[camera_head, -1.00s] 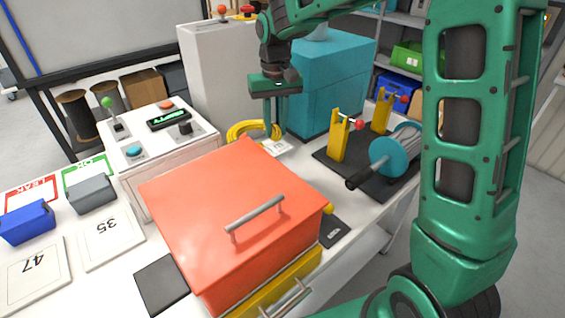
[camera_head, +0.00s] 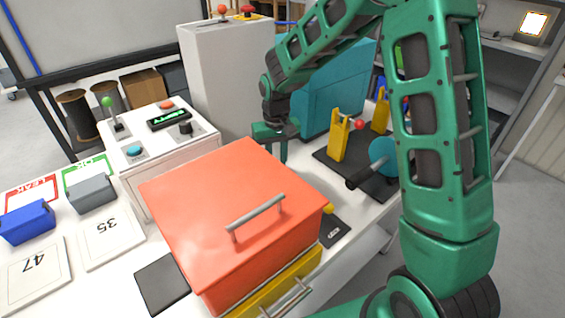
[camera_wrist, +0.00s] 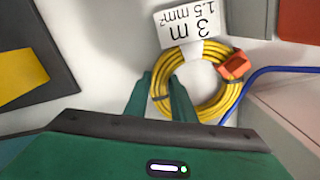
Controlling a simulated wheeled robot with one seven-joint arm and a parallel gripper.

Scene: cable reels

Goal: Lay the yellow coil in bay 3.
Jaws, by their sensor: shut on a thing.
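The yellow coil (camera_wrist: 222,100) shows in the wrist view as a round bundle of yellow cable. It has an orange clip (camera_wrist: 234,66) and a white tag (camera_wrist: 185,22) reading "3 m 1.5 mm²", upside down. My gripper (camera_wrist: 163,82) is shut on the coil's left side, with the strands between its fingers. In the head view my gripper (camera_head: 281,156) is low behind the red-lidded box (camera_head: 215,190). The coil is hidden there. I see no bay marked 3.
A black-based stand with yellow posts (camera_head: 339,137) and a teal reel (camera_head: 383,153) is to the right. A white control box (camera_head: 160,150) and a tall white cabinet (camera_head: 215,80) stand left and behind. In the wrist view a blue cord (camera_wrist: 275,70) runs right from beside the coil.

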